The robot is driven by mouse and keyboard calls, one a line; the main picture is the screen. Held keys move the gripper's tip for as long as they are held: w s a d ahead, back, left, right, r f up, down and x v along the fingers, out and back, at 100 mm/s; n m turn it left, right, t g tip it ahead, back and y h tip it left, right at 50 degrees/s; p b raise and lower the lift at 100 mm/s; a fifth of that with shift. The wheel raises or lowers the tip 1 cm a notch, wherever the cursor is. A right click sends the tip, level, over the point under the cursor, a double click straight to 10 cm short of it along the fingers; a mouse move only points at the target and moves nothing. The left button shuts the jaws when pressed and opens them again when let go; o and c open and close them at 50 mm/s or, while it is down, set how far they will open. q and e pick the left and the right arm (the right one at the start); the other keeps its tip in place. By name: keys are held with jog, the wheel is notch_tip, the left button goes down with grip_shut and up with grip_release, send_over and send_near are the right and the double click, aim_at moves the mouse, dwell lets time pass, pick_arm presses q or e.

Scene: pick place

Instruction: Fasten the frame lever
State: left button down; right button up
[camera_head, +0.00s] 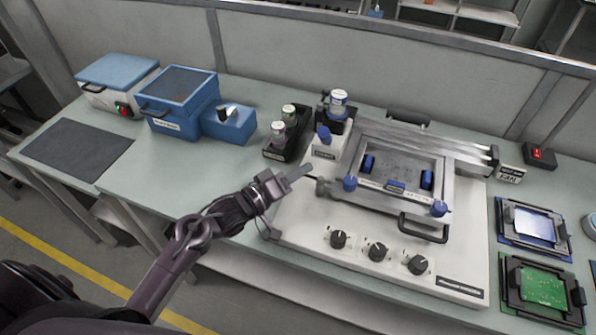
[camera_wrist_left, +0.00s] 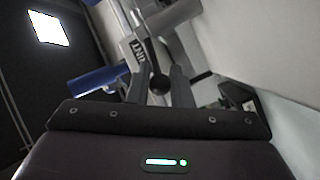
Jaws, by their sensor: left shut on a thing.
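The printer unit (camera_head: 300,225) is a white base carrying a grey metal frame (camera_head: 345,160) with blue knobs and clamps. My left gripper (camera_head: 308,172) is at the frame's left front corner. The head view hides most of the lever behind the gripper. My right gripper is not in view.
Black dials (camera_head: 377,251) line the unit's front, below a black handle (camera_head: 424,228). A bottle rack (camera_head: 287,140) stands behind the gripper. Blue boxes (camera_head: 180,100) are at the back left. A green board (camera_head: 543,285) lies at the right. The bench at left front is clear.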

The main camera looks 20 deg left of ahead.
pick_arm(q)
jog(key=shift+w+m+g+h, duration=0.2)
jog(key=shift+m+g+h, duration=0.2)
jog(key=shift+h, duration=0.2)
jog(key=c, duration=1.5)
grip_release()
jog(key=shift+c, duration=0.2)
jog(key=shift+o, duration=1)
jog(key=b+v, duration=0.1)
jog(key=v, duration=0.6)
jog(key=shift+s+a, duration=0.25)
jog(key=shift+s, duration=0.05)
